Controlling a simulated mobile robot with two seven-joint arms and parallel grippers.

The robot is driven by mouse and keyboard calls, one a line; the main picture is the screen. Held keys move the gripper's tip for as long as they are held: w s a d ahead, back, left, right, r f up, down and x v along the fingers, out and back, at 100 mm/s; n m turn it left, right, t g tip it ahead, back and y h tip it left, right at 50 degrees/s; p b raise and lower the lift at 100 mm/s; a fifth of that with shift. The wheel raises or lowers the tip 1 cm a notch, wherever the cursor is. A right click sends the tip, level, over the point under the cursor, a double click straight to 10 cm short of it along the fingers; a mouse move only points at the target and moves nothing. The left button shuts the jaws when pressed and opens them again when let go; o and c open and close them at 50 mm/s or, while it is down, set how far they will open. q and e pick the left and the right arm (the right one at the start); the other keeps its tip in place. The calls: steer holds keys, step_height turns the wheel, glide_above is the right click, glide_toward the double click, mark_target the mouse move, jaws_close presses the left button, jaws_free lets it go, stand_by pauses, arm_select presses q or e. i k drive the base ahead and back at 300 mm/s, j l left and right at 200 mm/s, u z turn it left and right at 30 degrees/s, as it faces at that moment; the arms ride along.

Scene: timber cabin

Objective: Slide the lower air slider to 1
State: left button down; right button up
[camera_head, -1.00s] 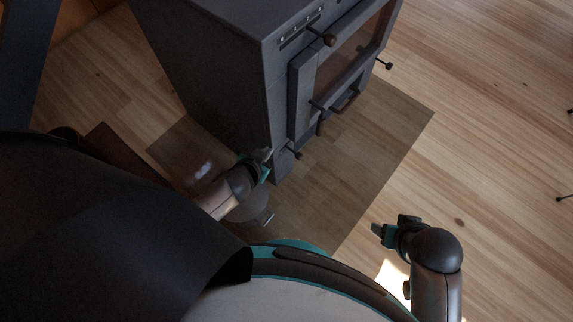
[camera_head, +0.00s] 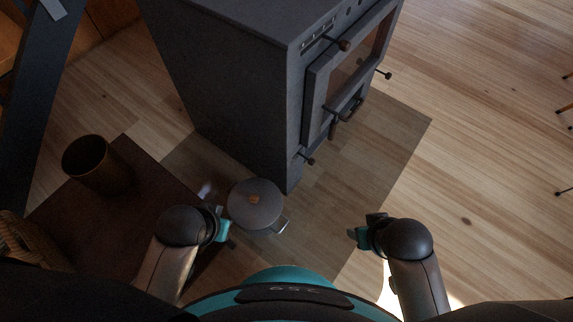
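The dark grey stove (camera_head: 235,90) stands upper middle, its glazed door (camera_head: 350,70) facing right. A short rod with a dark round knob (camera_head: 310,161) sticks out low on the front, below the door; it looks like the lower air slider. Its scale marks are too small to read. Another knob (camera_head: 343,45) sits above the door by a slotted strip. My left gripper (camera_head: 226,228) is below and left of the low knob, apart from it; its finger gap is unclear. My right gripper (camera_head: 362,226) is open and empty, below and right of the knob, touching nothing.
A lidded grey pot (camera_head: 255,203) stands between my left gripper and the stove. A low dark table (camera_head: 90,225) at left bears a brown cup (camera_head: 88,163); a woven basket (camera_head: 25,245) is beside it.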

mark_target(310, 161)
steer(key=i+l+u, duration=0.1)
steer(key=u, duration=0.3)
steer(key=i+l+u, duration=0.1)
steer(key=l+u, duration=0.5)
steer(key=u, duration=0.2)
steer(key=l+u, duration=0.3)
steer(key=u, duration=0.15)
steer(key=l+u, duration=0.1)
steer(key=l, duration=0.5)
steer(key=k+l+u, duration=0.1)
steer(key=l, duration=0.45)
steer(key=k+l+u, duration=0.1)
steer(key=l, duration=0.5)
